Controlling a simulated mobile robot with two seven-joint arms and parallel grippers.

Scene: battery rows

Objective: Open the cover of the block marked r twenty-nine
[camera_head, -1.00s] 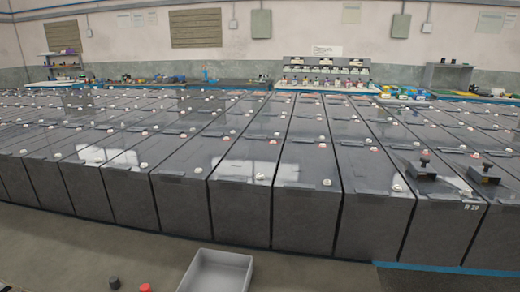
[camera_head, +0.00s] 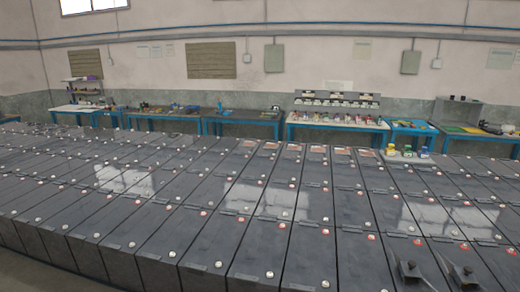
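No block label is readable now. The covers in view look closed, lying flat along the rows.
Long rows of dark grey battery blocks (camera_head: 215,225) with white and red caps fill the foreground. Behind them stand blue-framed workbenches (camera_head: 240,115) with tools, and a bench with colourful bottles and bins (camera_head: 335,118). A strip of floor (camera_head: 40,275) shows at lower left.

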